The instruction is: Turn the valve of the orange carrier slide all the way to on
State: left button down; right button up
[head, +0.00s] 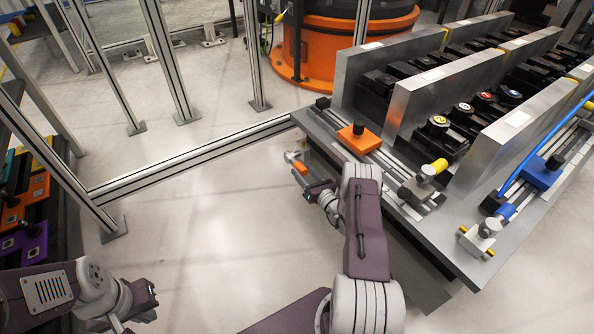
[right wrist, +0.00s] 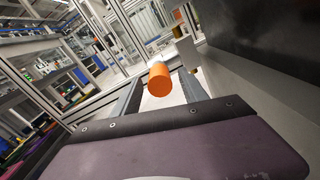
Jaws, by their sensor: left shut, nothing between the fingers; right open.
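The orange carrier slide (head: 358,138) sits on the rail along the left edge of the drive unit. Its valve has an orange cylindrical handle (head: 300,167) and a pale metal body (head: 292,156), low beside the unit's left edge. In the right wrist view the orange handle (right wrist: 159,80) lies between the two finger lines, with the pale body behind it to the upper right. My right gripper (head: 308,180) is open at the handle; I cannot tell whether the fingers touch it. My left gripper (head: 148,298) is shut and empty, far from the valve at lower left.
The drive unit's grey edge (head: 425,225) runs close beside my right arm. A yellow-handled valve (head: 434,168) and a blue-handled valve (head: 498,217) stand nearer. A fence rail (head: 190,158) crosses behind. Coloured pieces (head: 25,240) lie on a rack at left. The floor between is clear.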

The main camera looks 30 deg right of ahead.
aim_at(298, 166)
jog(key=w+b, duration=0.2)
jog(key=w, duration=0.2)
jog(key=shift+a+f, duration=0.1)
jog(key=shift+w, duration=0.15)
grip_shut()
pick_arm(q)
notch_tip(298, 166, down, 3)
jog(key=shift+r, duration=0.1)
dwell(0.8)
